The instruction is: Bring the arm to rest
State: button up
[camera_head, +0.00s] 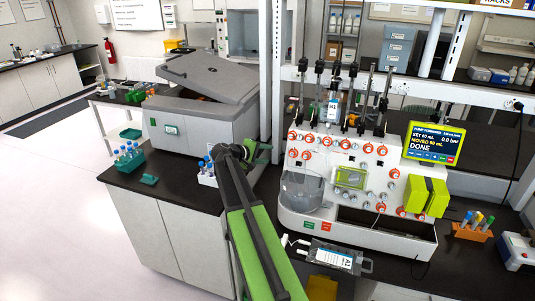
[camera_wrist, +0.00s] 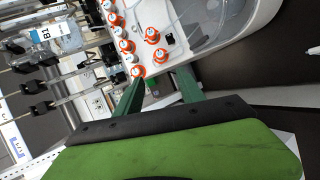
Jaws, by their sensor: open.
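My green and black arm (camera_head: 248,215) reaches up from the bottom middle of the head view, over the dark bench beside the white cell processor (camera_head: 322,224). My gripper (camera_head: 262,150) is at its far end, left of the processor, partly hidden by the arm. In the wrist view my gripper (camera_wrist: 158,88) shows two green fingers spread apart with nothing between them. The processor's panel with orange-ringed knobs (camera_wrist: 125,45) lies beyond the fingers there, tilted in the picture.
A monitor (camera_head: 435,143) reads "DONE". A bag labelled A1 (camera_head: 335,257) lies on the bench in front of the processor. A blue-capped tube rack (camera_head: 128,158) stands left. An orange tube rack (camera_head: 472,231) stands right. A white post (camera_head: 270,70) rises behind the gripper.

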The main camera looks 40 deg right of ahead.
jog(key=a+f+t+y+b, duration=0.1)
jog(key=a+f+b, duration=0.1)
jog(key=a+f, duration=0.35)
jog(key=a+f+n+y+b, duration=0.1)
jog(key=a+f+y+b, duration=0.1)
jog(key=a, duration=0.7)
jog(key=a+f+t+y+b, duration=0.1)
jog(key=a+f, duration=0.2)
jog(key=a, duration=0.5)
jog(key=s+a+f+m+g+y+b, duration=0.1)
jog(key=s+a+f+y, duration=0.3)
jog(key=s+a, duration=0.4)
jog(key=s+a+f+m+g+y+b, duration=0.1)
jog(key=s+a+f+g+y, duration=0.1)
jog(key=s+a+f+y, duration=0.3)
jog(key=s+a+f, duration=0.1)
jog(key=s+a, duration=0.3)
jog(key=a, duration=0.6)
jog(key=shift+a+g, duration=0.2)
jog(key=shift+g, duration=0.1)
